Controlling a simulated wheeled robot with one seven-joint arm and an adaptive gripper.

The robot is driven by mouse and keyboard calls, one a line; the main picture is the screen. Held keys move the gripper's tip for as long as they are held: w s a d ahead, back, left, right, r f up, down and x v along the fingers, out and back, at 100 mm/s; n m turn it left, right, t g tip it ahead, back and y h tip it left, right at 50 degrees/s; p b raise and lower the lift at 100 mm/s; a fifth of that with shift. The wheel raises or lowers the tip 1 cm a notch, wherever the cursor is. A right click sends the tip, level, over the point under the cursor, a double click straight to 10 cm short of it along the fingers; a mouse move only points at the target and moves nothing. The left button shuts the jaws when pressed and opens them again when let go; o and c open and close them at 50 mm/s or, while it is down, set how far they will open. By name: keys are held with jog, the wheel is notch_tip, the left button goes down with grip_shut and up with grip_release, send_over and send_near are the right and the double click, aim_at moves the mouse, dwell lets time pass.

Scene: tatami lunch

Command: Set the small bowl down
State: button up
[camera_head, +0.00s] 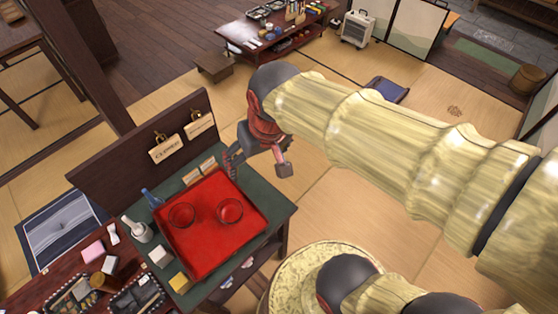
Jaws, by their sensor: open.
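Two red bowls stand on a red tray (205,250) on the green-topped table (279,211). One bowl (182,216) is left of the tray's middle and the other bowl (230,211) is right of it. They look close in size, so I cannot tell which is the small bowl. My gripper (259,170) is open, with its fingers apart. It appears up and to the right of the right bowl, near the tray's far right corner. I see nothing between the fingers. Its height above the table is hard to judge.
A dark upright board (130,160) with hanging signs lines the table's far left side. A blue bottle (151,198), a white bottle (137,230) and small blocks crowd the tray. A cluttered dark red table (62,277) adjoins at the lower left.

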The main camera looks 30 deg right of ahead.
jog(key=s+d+r+t, duration=0.2)
jog(key=s+r, duration=0.1)
jog(key=s, duration=0.2)
jog(key=shift+s+d+r+n+h, duration=0.25)
jog(key=shift+s+d+n+h, duration=0.05)
jog(key=shift+s+d, duration=0.1)
jog(key=shift+w, duration=0.1)
notch_tip(320, 180, down, 3)
jog(key=b, duration=0.3)
